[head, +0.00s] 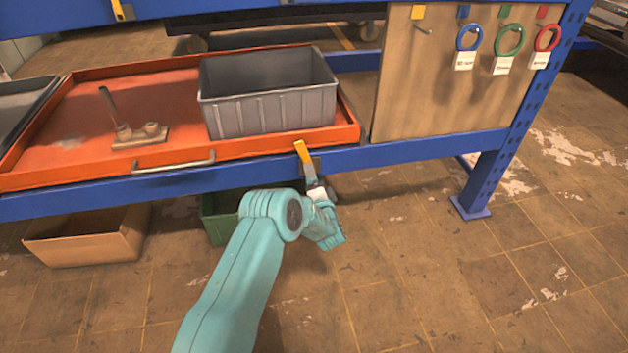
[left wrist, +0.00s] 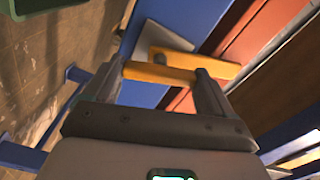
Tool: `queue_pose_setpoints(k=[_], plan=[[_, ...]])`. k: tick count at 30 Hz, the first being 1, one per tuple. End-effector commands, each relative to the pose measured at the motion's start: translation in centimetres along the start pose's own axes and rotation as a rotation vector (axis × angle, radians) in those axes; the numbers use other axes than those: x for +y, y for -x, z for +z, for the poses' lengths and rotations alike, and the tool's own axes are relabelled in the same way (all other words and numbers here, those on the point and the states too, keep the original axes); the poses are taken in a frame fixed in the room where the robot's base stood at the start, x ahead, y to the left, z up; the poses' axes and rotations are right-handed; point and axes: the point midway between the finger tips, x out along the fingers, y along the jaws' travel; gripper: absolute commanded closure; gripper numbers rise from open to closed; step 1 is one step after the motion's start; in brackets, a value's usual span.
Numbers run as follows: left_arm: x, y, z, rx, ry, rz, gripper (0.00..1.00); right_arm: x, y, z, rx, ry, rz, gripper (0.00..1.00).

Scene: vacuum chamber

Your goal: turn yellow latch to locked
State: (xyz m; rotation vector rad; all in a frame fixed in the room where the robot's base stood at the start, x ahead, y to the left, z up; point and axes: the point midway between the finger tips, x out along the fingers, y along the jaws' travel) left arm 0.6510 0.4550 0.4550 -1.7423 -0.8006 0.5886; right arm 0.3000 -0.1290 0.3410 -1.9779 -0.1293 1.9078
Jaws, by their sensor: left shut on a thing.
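The yellow latch (head: 303,152) is mounted on the front of the blue shelf beam, by the right front corner of the orange tray. Its free end points up, tilted a little left, and overlaps the tray's front wall in the picture. My left gripper (head: 315,184) is at the latch's lower part, just below the beam. In the left wrist view, the gripper (left wrist: 160,78) has its two fingers on either side of the yellow latch (left wrist: 163,73), shut on it. The latch's pivot is partly hidden. My right gripper is in neither view.
The orange tray (head: 60,120) holds a grey bin (head: 265,110) and a small brown fixture (head: 140,137). The blue beam (head: 400,151) runs along the front. A brown box (head: 85,240) and a green bin (head: 212,222) stand below. Open floor lies to the right.

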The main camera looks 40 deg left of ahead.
Motion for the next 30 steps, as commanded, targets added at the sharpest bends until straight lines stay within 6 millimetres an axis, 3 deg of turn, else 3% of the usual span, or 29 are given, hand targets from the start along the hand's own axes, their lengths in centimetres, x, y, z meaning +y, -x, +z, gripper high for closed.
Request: queue_pose_setpoints(k=[12,30], plan=[[0.05,0.04,0.13,-0.005,-0.253,0.000,0.70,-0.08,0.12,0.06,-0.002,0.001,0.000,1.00],[0.01,0.00,0.18,-0.006,-0.323,-0.001,0.70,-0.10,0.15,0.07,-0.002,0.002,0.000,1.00]])
